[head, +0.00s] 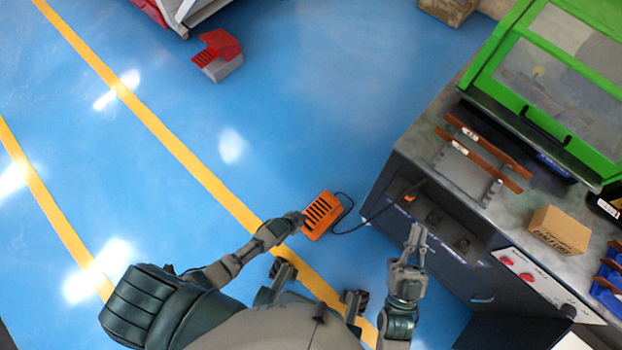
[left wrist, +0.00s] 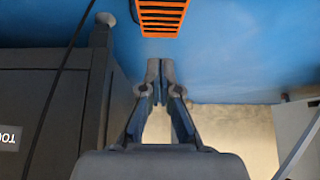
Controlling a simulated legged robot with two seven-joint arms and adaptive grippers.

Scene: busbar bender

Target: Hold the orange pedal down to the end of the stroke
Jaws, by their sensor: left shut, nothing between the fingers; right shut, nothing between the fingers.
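The orange pedal (head: 323,214) with dark slots lies on the blue floor, left of the grey workbench. In the left wrist view the pedal (left wrist: 162,17) is at the top edge, partly cut off. My left gripper (head: 302,217) is at the pedal's left edge in the head view, shut and empty. In the left wrist view, the closed fingertips of my left gripper (left wrist: 160,63) point toward the pedal, with a strip of blue floor between. I cannot tell whether they touch it or how far it is pressed. My right gripper (head: 417,233) is shut and empty beside the bench front.
A black cable (head: 362,224) runs from the pedal to the workbench (head: 410,150). A green-framed machine (head: 520,80) and a cardboard box (head: 559,231) stand on the bench. A red-and-grey pedal (head: 218,55) is far off. Floor left of the orange pedal is clear.

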